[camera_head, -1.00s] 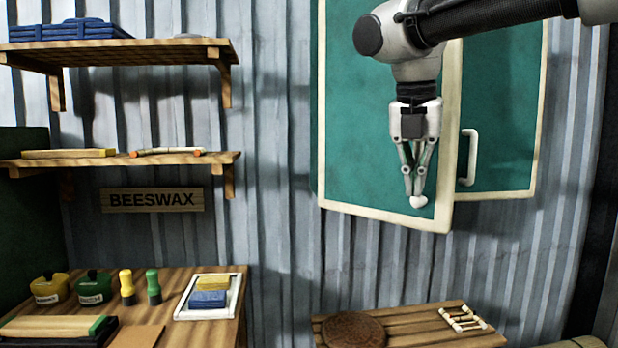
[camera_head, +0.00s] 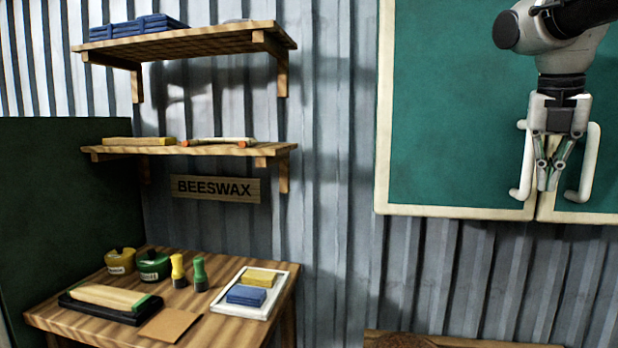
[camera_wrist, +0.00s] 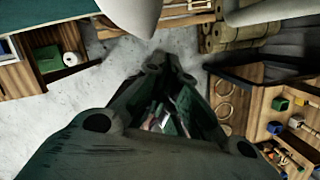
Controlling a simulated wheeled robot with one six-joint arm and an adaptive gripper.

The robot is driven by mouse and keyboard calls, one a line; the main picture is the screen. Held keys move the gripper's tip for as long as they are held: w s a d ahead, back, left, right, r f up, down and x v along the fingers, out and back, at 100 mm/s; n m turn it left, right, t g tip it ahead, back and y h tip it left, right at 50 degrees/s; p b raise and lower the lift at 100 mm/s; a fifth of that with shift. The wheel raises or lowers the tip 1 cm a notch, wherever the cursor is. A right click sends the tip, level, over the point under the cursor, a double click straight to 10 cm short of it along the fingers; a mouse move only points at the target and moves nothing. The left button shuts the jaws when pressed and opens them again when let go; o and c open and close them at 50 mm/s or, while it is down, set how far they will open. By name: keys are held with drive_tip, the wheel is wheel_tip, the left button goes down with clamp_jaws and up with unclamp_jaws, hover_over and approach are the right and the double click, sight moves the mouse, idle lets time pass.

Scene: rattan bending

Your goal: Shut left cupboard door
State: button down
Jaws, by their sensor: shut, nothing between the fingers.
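The left cupboard door (camera_head: 455,110) is a green panel with a cream frame in the head view. It lies flat in line with the right door (camera_head: 598,165), and their frames meet at a narrow seam. The left door's white handle (camera_head: 525,165) is just left of my gripper, and the right door's white handle (camera_head: 590,165) is just right of it. My gripper (camera_head: 547,186) is shut and empty, pointing down in front of the seam. The wrist view shows its dark fingers (camera_wrist: 160,72) close up; I cannot tell there whether it touches a door.
Two wall shelves hold a blue bundle (camera_head: 138,27) and sticks (camera_head: 140,141). A BEESWAX sign (camera_head: 215,188) hangs below. A wooden bench (camera_head: 215,305) at lower left carries pots, brushes and a white tray (camera_head: 282,290). The corrugated wall between is bare.

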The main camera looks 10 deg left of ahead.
drive_tip(key=shift+w+d, duration=0.2)
drive_tip(key=shift+w, duration=0.3)
drive_tip(key=shift+w+d, duration=0.2)
drive_tip(key=shift+w, duration=0.3)
